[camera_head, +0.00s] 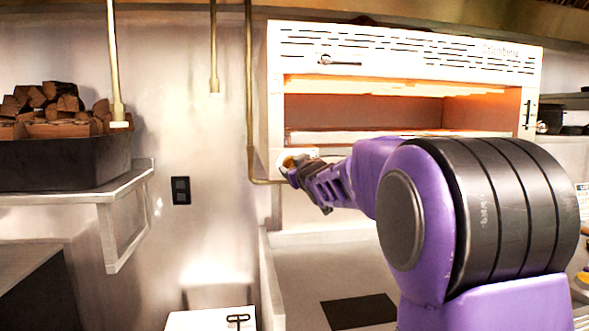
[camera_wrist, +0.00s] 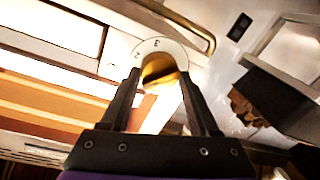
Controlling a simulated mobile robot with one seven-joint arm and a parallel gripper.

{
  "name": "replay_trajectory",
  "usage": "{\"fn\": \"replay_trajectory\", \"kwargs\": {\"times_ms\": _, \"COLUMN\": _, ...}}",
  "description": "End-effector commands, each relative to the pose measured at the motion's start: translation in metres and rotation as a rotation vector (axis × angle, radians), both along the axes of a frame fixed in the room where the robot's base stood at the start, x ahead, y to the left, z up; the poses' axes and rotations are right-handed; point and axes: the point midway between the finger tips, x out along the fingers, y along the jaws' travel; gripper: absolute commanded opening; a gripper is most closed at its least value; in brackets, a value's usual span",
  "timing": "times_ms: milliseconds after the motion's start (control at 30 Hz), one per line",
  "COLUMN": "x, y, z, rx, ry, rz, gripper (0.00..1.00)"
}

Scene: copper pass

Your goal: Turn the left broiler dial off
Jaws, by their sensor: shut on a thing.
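The left broiler dial (camera_wrist: 158,70) is a gold knob on a white round plate with number marks, at the broiler's lower left corner. In the head view the dial (camera_head: 289,161) is partly hidden by my gripper (camera_head: 297,172). In the wrist view the two black fingers of my gripper (camera_wrist: 160,78) stand on either side of the gold knob, shut on it. The broiler (camera_head: 275,110) is a white box with a glowing orange opening. My purple arm covers its lower right part, and I see no other dial.
A brass pipe (camera_head: 250,100) runs down the wall just left of the broiler and bends toward the dial. A shelf (camera_head: 110,190) with a dark bin of firewood (camera_head: 60,105) is at the left. A black wall switch (camera_head: 180,190) is between them.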

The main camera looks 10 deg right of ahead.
Motion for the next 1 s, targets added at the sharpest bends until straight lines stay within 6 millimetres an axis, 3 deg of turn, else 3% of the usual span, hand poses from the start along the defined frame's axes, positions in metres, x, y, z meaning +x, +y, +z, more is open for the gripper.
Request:
{"fn": "replay_trajectory", "kwargs": {"times_ms": 600, "x": -0.0002, "y": 0.0009, "z": 0.0031, "rx": -0.524, "ry": -0.007, "rz": -0.002, "gripper": 0.06}}
{"fn": "replay_trajectory", "kwargs": {"times_ms": 1000, "x": -0.0003, "y": 0.0013, "z": 0.0043, "rx": -0.725, "ry": -0.007, "rz": -0.003, "gripper": 0.06}}
